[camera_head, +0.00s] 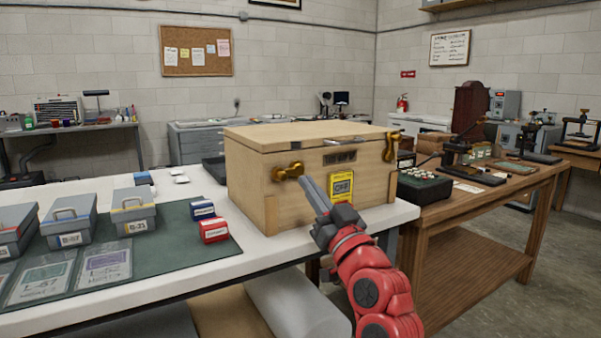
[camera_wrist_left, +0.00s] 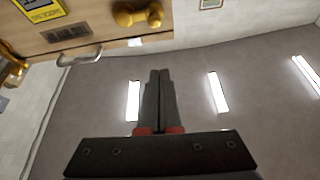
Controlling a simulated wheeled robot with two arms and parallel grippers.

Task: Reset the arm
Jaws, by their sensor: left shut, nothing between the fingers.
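My left arm (camera_head: 375,290) is red and reaches up in front of the table. My left gripper (camera_head: 306,181) is shut and empty, its grey fingers pointing up and to the left in front of the wooden chest (camera_head: 240,180). In the left wrist view the two dark fingers (camera_wrist_left: 160,73) lie together with nothing between them. The chest's lid is down; a brass latch (camera_head: 290,171) shows on its front, and the yellow label (camera_head: 341,186) shows just right of the fingers. The wrist view also shows the chest's front (camera_wrist_left: 90,22) at its top left. My right gripper is not in view.
The white table (camera_head: 270,250) holds a green mat (camera_head: 175,245) with grey boxes (camera_head: 68,222), small blue and red boxes (camera_head: 213,230) and sleeved cards (camera_head: 105,264). A wooden workbench (camera_head: 430,215) with a press (camera_head: 458,150) stands on the right. The floor (camera_head: 545,270) beyond is clear.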

